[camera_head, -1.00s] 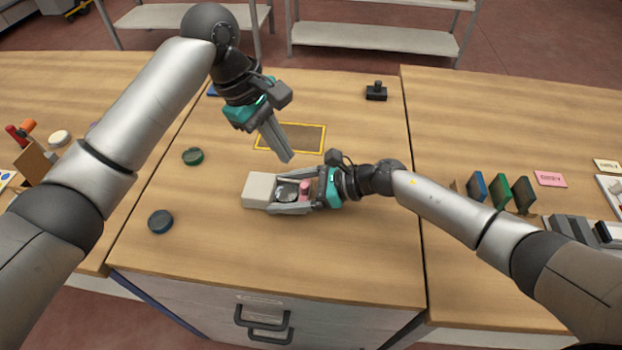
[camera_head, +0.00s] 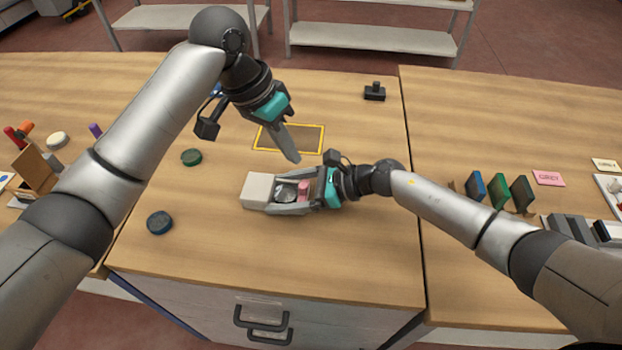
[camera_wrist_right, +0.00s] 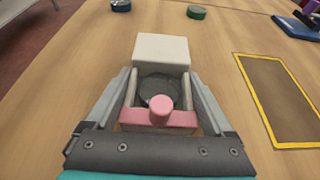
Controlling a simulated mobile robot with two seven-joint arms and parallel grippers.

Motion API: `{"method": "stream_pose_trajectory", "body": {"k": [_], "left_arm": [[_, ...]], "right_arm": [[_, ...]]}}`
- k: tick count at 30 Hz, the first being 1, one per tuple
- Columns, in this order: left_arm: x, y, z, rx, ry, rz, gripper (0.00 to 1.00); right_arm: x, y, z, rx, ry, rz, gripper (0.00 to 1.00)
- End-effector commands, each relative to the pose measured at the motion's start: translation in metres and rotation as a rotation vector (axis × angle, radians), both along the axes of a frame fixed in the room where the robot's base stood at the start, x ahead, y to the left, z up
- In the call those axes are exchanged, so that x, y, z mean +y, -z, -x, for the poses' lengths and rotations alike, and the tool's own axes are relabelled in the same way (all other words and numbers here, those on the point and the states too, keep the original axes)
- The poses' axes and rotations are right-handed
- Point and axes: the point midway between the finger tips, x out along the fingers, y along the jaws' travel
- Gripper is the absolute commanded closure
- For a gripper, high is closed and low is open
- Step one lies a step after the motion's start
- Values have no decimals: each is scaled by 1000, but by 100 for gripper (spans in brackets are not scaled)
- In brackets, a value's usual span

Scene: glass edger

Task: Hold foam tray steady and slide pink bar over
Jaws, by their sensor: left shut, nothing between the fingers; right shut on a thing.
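The pale foam tray (camera_head: 258,190) lies on the middle table; its white end block also shows in the right wrist view (camera_wrist_right: 162,47). A dark round disc (camera_wrist_right: 157,88) sits in it. The pink bar (camera_wrist_right: 160,115), with a round knob, lies across the tray's near end in the right wrist view, next to the disc; it is partly hidden in the head view (camera_head: 303,189). My right gripper (camera_head: 275,194) is shut on the foam tray, one finger along each side. My left gripper (camera_head: 296,160) is shut and empty, in the air above and behind the tray.
A yellow-framed brown rectangle (camera_head: 289,139) lies behind the tray. A green disc (camera_head: 191,157) and a dark blue disc (camera_head: 159,222) lie to the left. A black handled block (camera_head: 375,92) stands at the back right. Upright coloured plates (camera_head: 499,190) stand on the right table.

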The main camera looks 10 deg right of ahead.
Motion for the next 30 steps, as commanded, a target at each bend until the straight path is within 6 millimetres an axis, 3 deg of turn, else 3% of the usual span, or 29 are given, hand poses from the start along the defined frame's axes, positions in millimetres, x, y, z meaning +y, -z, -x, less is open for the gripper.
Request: {"method": "stream_pose_trajectory", "body": {"k": [6, 12, 30], "left_arm": [[-3, 0, 2, -119, 314, -2, 100], [-4, -1, 2, -195, 509, -6, 100], [-6, 3, 2, -220, 584, -7, 100]], "right_arm": [[0, 0, 0, 0, 0, -1, 67], [0, 0, 0, 0, 0, -1, 67], [0, 0, 0, 0, 0, -1, 67]]}}
